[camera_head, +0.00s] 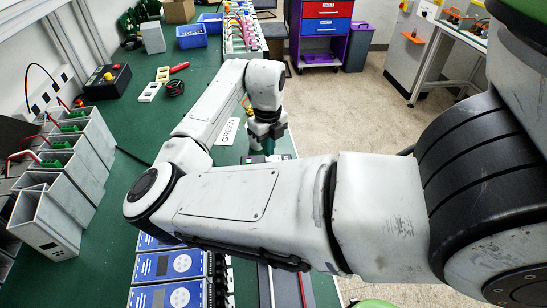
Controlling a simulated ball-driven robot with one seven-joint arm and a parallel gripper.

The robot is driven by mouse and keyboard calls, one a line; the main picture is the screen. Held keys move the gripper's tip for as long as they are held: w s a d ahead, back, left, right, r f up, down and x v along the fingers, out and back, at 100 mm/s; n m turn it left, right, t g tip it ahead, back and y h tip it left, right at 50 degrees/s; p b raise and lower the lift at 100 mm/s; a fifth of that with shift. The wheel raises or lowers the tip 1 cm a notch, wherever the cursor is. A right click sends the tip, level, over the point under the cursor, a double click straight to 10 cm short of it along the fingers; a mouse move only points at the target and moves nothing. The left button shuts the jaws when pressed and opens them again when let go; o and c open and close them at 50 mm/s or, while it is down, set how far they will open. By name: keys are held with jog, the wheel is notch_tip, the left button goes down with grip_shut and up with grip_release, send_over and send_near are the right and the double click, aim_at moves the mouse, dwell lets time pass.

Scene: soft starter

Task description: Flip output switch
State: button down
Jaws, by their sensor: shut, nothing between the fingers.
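My gripper (268,147) points down over the green bench beside a white label reading "GREEN" (230,131). Its fingers are dark, small in view and look shut with nothing held. Several blue soft starter units (168,266) with pale round keypads lie at the lower left of my arm. My forearm covers part of them and much of the bench centre. I cannot pick out the output switch; it may be hidden behind my arm or too small to tell.
Grey metal boxes with green terminals (75,140) stand at the left. A black box with a yellow button (107,80), a blue bin (191,36) and a row of connectors (240,28) sit farther back. A red and blue tool cabinet (322,25) stands beyond the bench.

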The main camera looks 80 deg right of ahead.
jog(key=shift+f+b, duration=0.6)
jog(key=shift+f, duration=0.35)
dwell(0.4)
jog(key=shift+r+p, duration=2.7)
jog(key=shift+r, duration=0.9)
jog(key=shift+s+f, duration=0.1)
